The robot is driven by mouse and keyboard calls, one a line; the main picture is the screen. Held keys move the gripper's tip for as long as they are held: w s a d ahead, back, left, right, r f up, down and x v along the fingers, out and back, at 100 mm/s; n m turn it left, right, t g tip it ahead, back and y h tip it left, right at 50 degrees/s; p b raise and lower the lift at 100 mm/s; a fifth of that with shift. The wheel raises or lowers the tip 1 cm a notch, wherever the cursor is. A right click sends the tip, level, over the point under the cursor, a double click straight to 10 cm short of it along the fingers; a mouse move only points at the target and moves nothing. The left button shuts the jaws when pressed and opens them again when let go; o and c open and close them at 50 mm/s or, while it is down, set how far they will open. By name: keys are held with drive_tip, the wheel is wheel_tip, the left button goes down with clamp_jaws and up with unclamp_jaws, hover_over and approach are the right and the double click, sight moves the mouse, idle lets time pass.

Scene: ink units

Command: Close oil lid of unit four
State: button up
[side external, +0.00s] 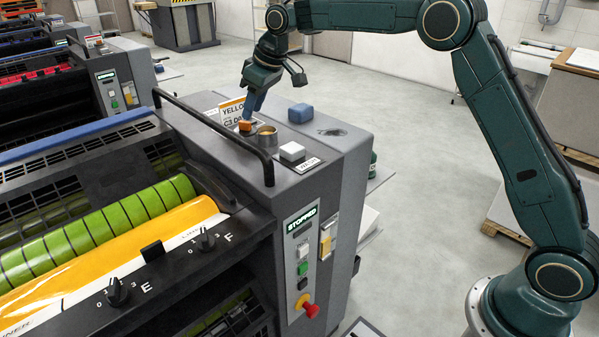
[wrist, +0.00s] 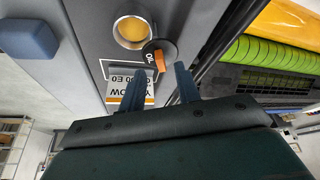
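The oil lid is a dark disc with an orange grip (side external: 246,126), on top of the yellow-inked unit (side external: 340,150). It lies swung aside, beside the round metal oil opening (side external: 267,138). In the wrist view the opening (wrist: 131,44) is uncovered with yellow-orange inside, and the lid's orange grip (wrist: 159,61) is at its lower right. My gripper (side external: 253,112) points down just above the lid. In the wrist view my gripper (wrist: 161,76) is open, its two blue fingers apart, with the orange grip between and just beyond the tips. I cannot tell whether they touch it.
A black rail (side external: 212,125) runs beside the lid. The control panel (side external: 301,262) reads STOPPED. Other units stand at the left.

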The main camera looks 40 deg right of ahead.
sight(245, 127)
drive_tip(key=shift+x, duration=2.05)
clamp_jaws()
